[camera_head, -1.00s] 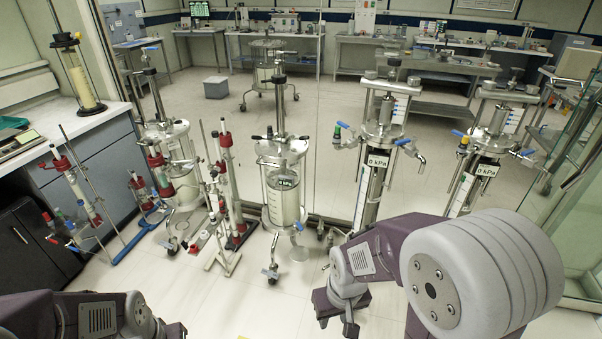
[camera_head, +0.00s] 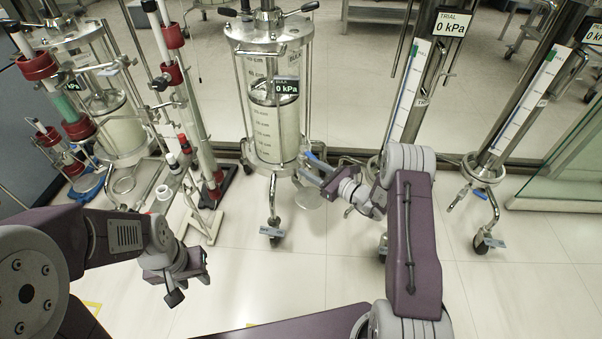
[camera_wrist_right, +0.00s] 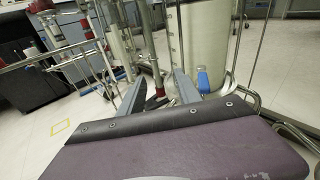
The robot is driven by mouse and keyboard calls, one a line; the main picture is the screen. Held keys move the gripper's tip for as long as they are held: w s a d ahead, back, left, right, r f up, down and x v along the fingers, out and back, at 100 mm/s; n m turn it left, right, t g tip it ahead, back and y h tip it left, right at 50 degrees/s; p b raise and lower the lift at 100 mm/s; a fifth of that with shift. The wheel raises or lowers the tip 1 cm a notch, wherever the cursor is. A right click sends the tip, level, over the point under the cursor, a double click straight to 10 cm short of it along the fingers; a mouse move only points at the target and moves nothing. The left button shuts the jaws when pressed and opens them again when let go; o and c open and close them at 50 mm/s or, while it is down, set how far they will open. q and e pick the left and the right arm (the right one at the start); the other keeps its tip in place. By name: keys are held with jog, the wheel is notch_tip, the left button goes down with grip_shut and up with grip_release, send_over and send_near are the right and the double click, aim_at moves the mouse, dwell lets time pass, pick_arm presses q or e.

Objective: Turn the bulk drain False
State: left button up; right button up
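The bulk column (camera_head: 272,100) is a clear cylinder of pale packing with a display reading 0 kPa. Its drain valve has a blue handle (camera_head: 315,158) low on the right side. My right gripper (camera_head: 308,176) is at this handle, just below the column. In the right wrist view the blue handle (camera_wrist_right: 203,81) shows just right of the right-hand finger, not between the fingers. The right gripper (camera_wrist_right: 160,80) is open and empty; whether it touches the handle cannot be told. My left gripper (camera_head: 188,288) hangs over the floor at lower left, open and empty.
Red-clamped glass columns (camera_head: 185,100) and another clear vessel (camera_head: 120,130) stand left. A glass panel (camera_head: 570,160) is at far right.

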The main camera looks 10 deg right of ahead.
aim_at(309, 153)
jog(key=w+d+f+m+t+h+b, duration=0.1)
jog(key=w+d+f+m+t+h, duration=0.2)
jog(key=d+f, duration=0.15)
jog(key=b+x, duration=0.1)
jog(key=x, duration=0.1)
jog(key=b+x, duration=0.2)
jog(key=x, duration=0.1)
jog(key=b+x, duration=0.2)
jog(key=x, duration=0.1)
jog(key=shift+w+d, duration=0.3)
jog(key=shift+d, duration=0.05)
jog(key=shift+w+a+r, duration=0.15)
jog(key=shift+w+r, duration=0.05)
jog(key=shift+w, duration=0.1)
pick_arm(q)
notch_tip(309, 153, down, 8)
jog(key=shift+w+a+f, duration=0.15)
jog(key=shift+w+a, duration=0.05)
jog(key=shift+w, duration=0.25)
pick_arm(e)
grip_shut()
jog(key=shift+f, duration=0.1)
